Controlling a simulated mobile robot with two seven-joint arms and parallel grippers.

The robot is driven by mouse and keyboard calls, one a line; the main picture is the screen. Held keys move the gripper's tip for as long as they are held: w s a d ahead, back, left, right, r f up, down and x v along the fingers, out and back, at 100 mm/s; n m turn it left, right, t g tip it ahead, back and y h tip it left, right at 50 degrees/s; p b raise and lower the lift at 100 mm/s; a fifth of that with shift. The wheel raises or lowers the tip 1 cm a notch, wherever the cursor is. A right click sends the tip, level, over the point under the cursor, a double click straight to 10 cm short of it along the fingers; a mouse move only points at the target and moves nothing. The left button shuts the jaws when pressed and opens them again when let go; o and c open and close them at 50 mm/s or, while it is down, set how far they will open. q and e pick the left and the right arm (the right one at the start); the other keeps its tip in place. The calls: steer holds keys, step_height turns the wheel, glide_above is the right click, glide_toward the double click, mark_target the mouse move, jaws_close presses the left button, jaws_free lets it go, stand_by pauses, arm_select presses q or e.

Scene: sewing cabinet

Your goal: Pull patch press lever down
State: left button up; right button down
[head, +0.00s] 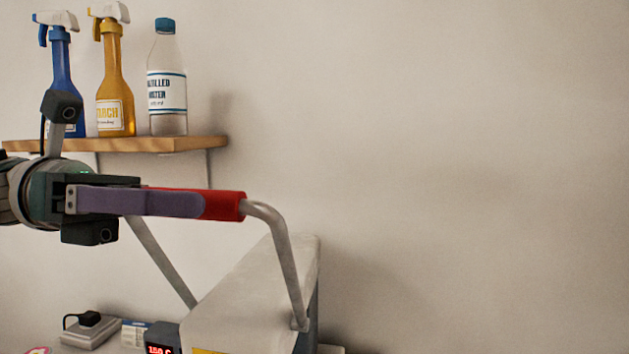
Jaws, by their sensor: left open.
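The patch press (250,290) has a pale grey top and a dark box with a red digital display (160,349) at its front left. Its lever is raised, with two metal side bars and a red handle (226,205) across the top. My left gripper (192,204) comes in from the left at the handle's height. Its near purple finger overlaps the handle's left part and hides it. The jaws are open, and I cannot tell whether they touch the handle. The far finger is hidden. My right gripper is not in view.
A wooden shelf (190,145) on the wall, above and behind my left gripper, holds a blue spray bottle (60,75), a yellow spray bottle (110,80) and a distilled water bottle (167,80). A plug sits on a grey block (90,335) below. The right side shows bare wall.

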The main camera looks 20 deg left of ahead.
arm_select(q)
jaws_close()
stand_by(0.4)
stand_by(1.0)
